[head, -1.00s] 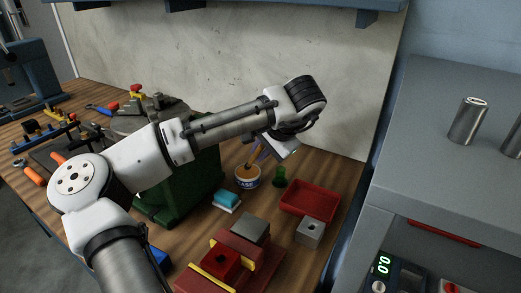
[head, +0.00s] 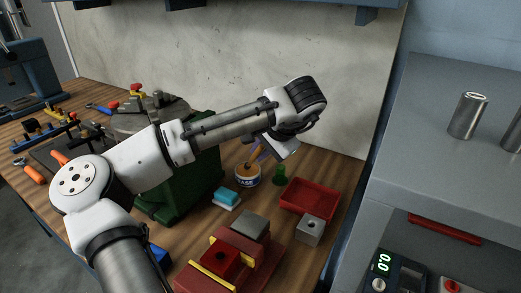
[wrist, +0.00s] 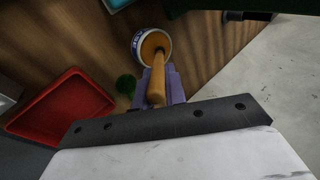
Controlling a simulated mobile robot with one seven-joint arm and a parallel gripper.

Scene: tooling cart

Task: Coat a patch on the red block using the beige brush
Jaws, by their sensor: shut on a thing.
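My gripper (wrist: 162,86) has purple fingers shut on the tan handle of the beige brush (wrist: 157,80). In the head view, my gripper (head: 264,153) is just above the white-and-blue tin (head: 247,180) at the back of the bench. The brush points down at the tin, which holds orange-brown stuff and also shows in the wrist view (wrist: 140,40). The brush tip is over or in the tin; I cannot tell how deep. The red block (head: 221,258), with a dark hole in its top, sits in a dark red holder with yellow strips at the front.
A grey block (head: 250,228) sits beside the red block. A red tray (head: 309,198), a grey holed block (head: 309,230), a green piece (head: 279,174) and a blue-topped sponge (head: 227,198) stand around the tin. A green machine body (head: 180,185) is left, a wall behind.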

